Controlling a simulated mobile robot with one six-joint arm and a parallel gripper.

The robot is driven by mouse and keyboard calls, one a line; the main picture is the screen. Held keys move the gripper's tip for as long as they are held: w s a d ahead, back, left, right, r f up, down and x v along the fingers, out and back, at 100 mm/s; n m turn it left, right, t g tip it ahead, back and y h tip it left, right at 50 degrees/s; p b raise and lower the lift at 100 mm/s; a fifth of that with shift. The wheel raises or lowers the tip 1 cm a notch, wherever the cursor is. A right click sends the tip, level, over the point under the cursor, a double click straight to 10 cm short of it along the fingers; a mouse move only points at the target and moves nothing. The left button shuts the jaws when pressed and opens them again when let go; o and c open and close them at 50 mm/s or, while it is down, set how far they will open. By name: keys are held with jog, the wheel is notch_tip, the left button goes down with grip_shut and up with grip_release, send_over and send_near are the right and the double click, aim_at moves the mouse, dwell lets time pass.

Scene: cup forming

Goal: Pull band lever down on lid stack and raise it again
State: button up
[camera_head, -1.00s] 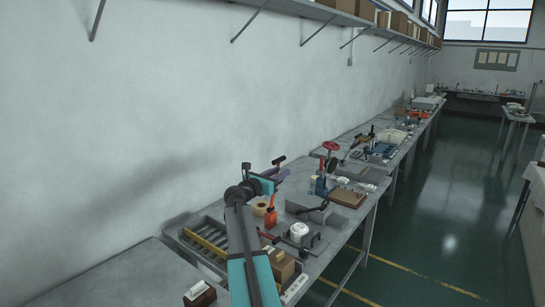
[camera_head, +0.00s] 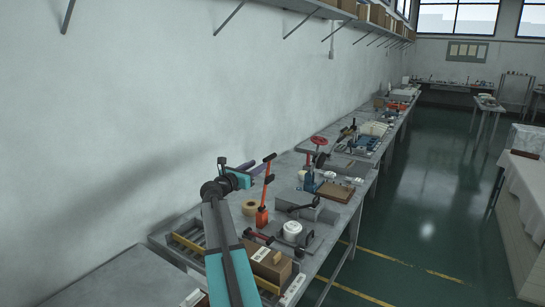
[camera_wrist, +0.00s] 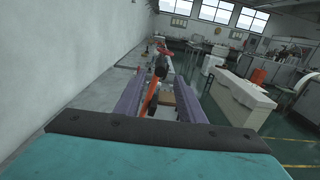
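A white round stack (camera_head: 292,229), likely the lids, stands on a dark plate on the bench. A short red-and-dark handle (camera_head: 258,237) lies at its left. A tall orange lever (camera_head: 266,188) with a dark top end stands upright behind; I cannot tell for sure which is the band lever. My gripper (camera_head: 246,178) is left of the tall lever. In the wrist view its two purple fingers (camera_wrist: 160,108) are apart. An orange lever (camera_wrist: 151,98) and a dark knob show between or just beyond them; contact cannot be made out.
A cardboard box (camera_head: 270,263) and a tray with rollers (camera_head: 188,240) are near my arm. A tape roll (camera_head: 249,207), a grey block (camera_head: 305,205) and a brown board (camera_head: 337,191) share the bench. The wall is close at left; open floor lies right.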

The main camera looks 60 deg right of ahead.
aim_at(274, 155)
jog(key=shift+d, duration=0.15)
jog(key=d+p, duration=0.3)
jog(key=d, duration=0.8)
jog(key=shift+d+r+p, duration=0.1)
jog(key=shift+d+p, duration=0.3)
jog(key=shift+s+d, duration=0.1)
jog(key=shift+d, duration=0.75)
grip_shut()
